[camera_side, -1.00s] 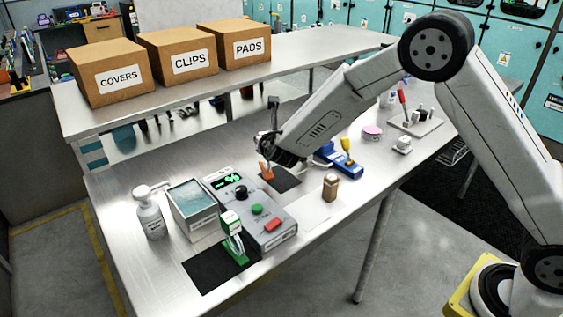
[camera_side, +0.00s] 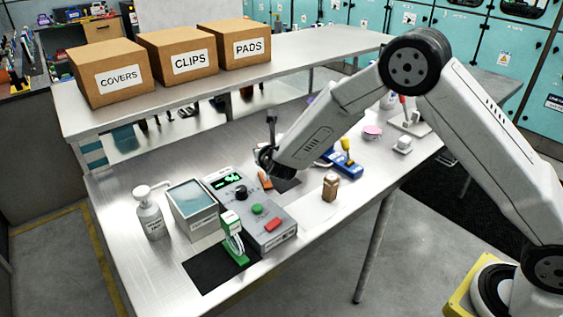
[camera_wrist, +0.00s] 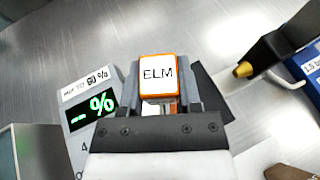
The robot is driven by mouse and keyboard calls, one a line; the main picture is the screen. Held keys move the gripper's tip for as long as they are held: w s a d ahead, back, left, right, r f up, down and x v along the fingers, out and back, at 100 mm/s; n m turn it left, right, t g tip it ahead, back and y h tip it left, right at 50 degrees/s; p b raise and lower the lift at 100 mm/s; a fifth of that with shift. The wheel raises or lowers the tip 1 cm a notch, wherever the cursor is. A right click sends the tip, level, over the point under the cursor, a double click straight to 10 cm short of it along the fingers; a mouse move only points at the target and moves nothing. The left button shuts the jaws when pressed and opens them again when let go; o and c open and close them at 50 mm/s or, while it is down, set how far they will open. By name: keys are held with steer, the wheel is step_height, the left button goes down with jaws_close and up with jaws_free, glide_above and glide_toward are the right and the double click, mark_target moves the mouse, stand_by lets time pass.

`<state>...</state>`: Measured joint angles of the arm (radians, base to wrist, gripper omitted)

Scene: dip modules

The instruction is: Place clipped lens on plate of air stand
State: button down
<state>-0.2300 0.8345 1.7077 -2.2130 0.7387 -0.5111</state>
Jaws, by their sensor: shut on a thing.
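My gripper (camera_wrist: 160,98) is shut on an orange clip (camera_wrist: 158,75) with a white face lettered "ELM", held between its two fingers. In the side view the orange clip (camera_side: 265,180) shows just under my gripper (camera_side: 266,163), beside a dark mat (camera_side: 288,184). I cannot make out a lens in the clip, nor tell whether the clip touches the table. A green clip (camera_side: 234,240) stands upright on a black mat (camera_side: 208,270) at the front. I cannot tell which thing is the air stand; its plate is not clear.
A grey box with a green readout (camera_side: 262,222) stands close to the clip's front, with a liquid-filled tub (camera_side: 194,210) and pump bottle (camera_side: 151,218) at left. A black-and-brass nozzle (camera_wrist: 244,69) is near.

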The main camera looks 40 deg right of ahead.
steer(key=shift+f, duration=0.2)
steer(key=shift+c, duration=1.4)
jaws_free()
steer(key=shift+r, duration=0.1)
steer(key=shift+r, duration=0.15)
steer(key=v, duration=1.2)
steer(key=shift+d, duration=0.1)
